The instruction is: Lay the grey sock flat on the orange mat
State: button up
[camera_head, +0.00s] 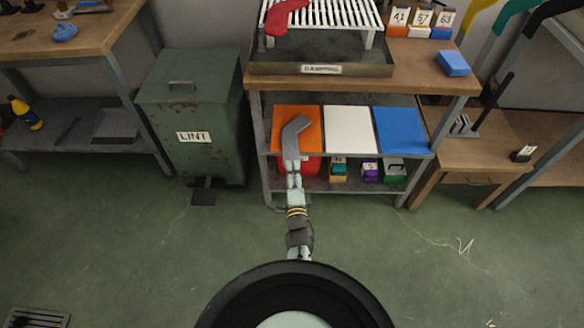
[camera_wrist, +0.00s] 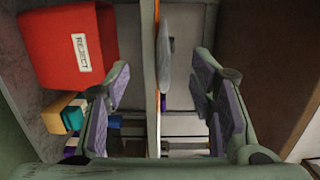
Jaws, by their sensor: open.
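The grey sock (camera_head: 296,132) lies on the orange mat (camera_head: 312,115) on the middle shelf, its bent foot end pointing to the upper right. Its lower end runs to the front edge, where my gripper (camera_head: 292,167) is; I cannot tell how far it overhangs. In the wrist view my gripper (camera_wrist: 162,82) is open, with one finger on each side of the shelf edge. The sock (camera_wrist: 166,65) shows there edge-on between the fingers, close against the thin orange mat (camera_wrist: 157,40). Neither finger visibly touches it.
A white mat (camera_head: 349,130) and a blue mat (camera_head: 402,130) lie to the right. A red REJECT bin (camera_wrist: 70,45) and small coloured boxes stand below this shelf. A green LINT bin (camera_head: 193,110) is left. A DAMPING tray (camera_head: 320,69) sits above.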

jog(key=s, duration=0.3)
jog(key=shift+s+d+p, duration=0.2)
jog(key=shift+s+p, duration=0.1)
jog(key=shift+p, duration=0.1)
dwell(0.8)
